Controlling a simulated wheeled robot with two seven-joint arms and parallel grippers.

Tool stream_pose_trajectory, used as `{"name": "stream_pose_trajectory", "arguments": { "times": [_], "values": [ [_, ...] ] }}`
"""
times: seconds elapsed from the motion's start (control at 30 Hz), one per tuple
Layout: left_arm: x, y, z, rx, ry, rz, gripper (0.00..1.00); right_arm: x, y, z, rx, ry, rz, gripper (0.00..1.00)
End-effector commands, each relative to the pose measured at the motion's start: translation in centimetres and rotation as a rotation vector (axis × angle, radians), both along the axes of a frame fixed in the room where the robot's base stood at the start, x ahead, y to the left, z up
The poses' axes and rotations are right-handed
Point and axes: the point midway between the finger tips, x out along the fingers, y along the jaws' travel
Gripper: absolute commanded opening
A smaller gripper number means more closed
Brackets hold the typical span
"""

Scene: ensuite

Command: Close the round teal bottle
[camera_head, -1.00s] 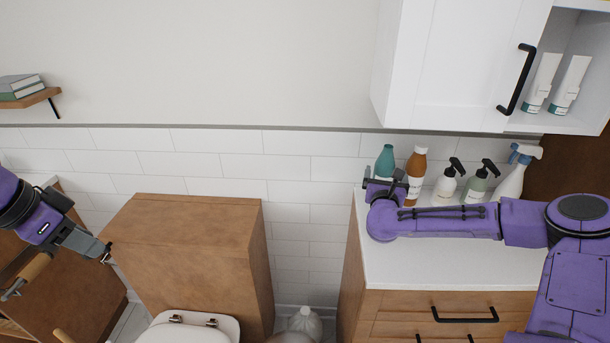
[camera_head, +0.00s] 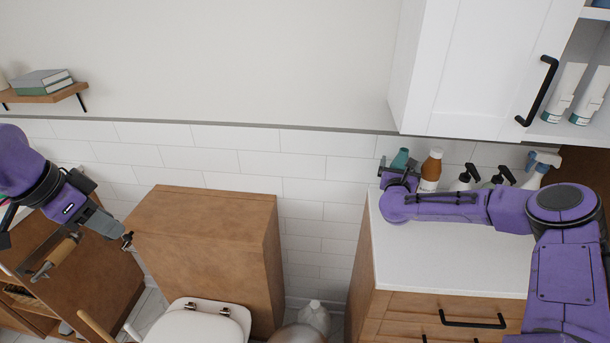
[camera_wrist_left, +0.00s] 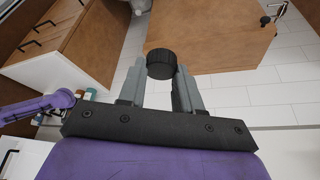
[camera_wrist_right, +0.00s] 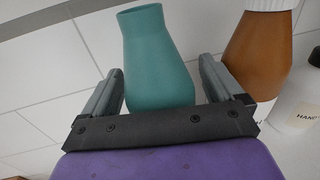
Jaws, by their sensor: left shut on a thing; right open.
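The round teal bottle (camera_head: 400,158) stands at the left end of the white counter, its lower part hidden by my right gripper (camera_head: 397,177). In the right wrist view the teal bottle (camera_wrist_right: 155,60) has no cap on its neck and sits between the two fingers of the right gripper (camera_wrist_right: 161,68), which is open, with gaps beside the bottle. My left gripper (camera_head: 128,239) is far to the left, in front of the wooden cabinet by the toilet. It is shut on a round, black, ribbed cap (camera_wrist_left: 160,64), clear in the left wrist view.
A brown bottle (camera_head: 431,168) stands close right of the teal bottle, with pump bottles (camera_head: 465,178) and a spray bottle (camera_head: 541,168) beyond. A white wall cabinet (camera_head: 470,70) overhangs the counter (camera_head: 440,257). A wooden cabinet (camera_head: 205,230) stands between my grippers.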

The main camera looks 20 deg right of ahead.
Motion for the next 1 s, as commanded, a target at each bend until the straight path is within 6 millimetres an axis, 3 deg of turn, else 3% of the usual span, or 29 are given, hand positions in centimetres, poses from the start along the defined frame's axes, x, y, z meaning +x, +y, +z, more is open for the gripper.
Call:
{"name": "stream_pose_trajectory", "arguments": {
  "times": [0.17,0.27,0.47,0.87,1.0],
  "values": [
    [0.0,0.0,0.0,0.0,0.0,0.0,0.06,0.0,0.0,0.0,0.0,0.0,0.0,0.94],
    [0.0,0.0,0.0,0.0,0.0,0.0,0.06,0.0,0.0,0.0,-0.001,-0.001,0.0,0.67],
    [0.0,0.0,0.0,0.0,0.0,0.0,0.06,0.0,0.0,0.0,-0.001,-0.001,0.0,0.02],
    [0.0,0.0,-0.8,0.0,0.0,0.0,0.06,-0.2,0.0,0.4,0.0,-0.005,-0.001,0.0],
    [0.0,0.0,-1.7,0.0,0.0,0.0,0.06,-0.3,0.2,2.1,0.001,-0.008,-0.001,0.0]
  ]
}}
